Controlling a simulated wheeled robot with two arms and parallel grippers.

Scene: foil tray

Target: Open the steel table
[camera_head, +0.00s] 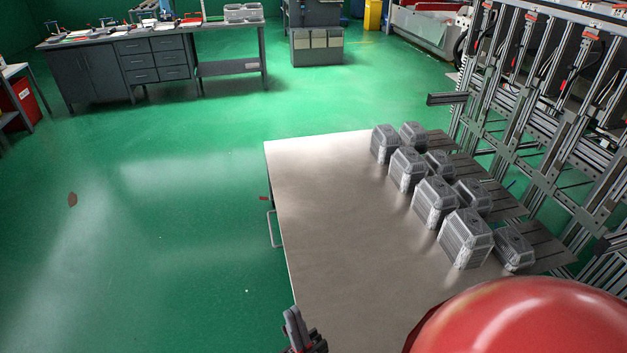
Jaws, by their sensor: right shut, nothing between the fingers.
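The steel table (325,215) has a broad bare metal top and fills the middle of the view. A pale bar handle (272,229) sticks out from its left side, with a small red mark just above it. The near right part of the table is hidden.
Several grey foil tray stacks (437,203) stand along the table's right side. A metal profile frame (540,110) rises beyond them. A grey workbench (160,65) with drawers stands at the back left.

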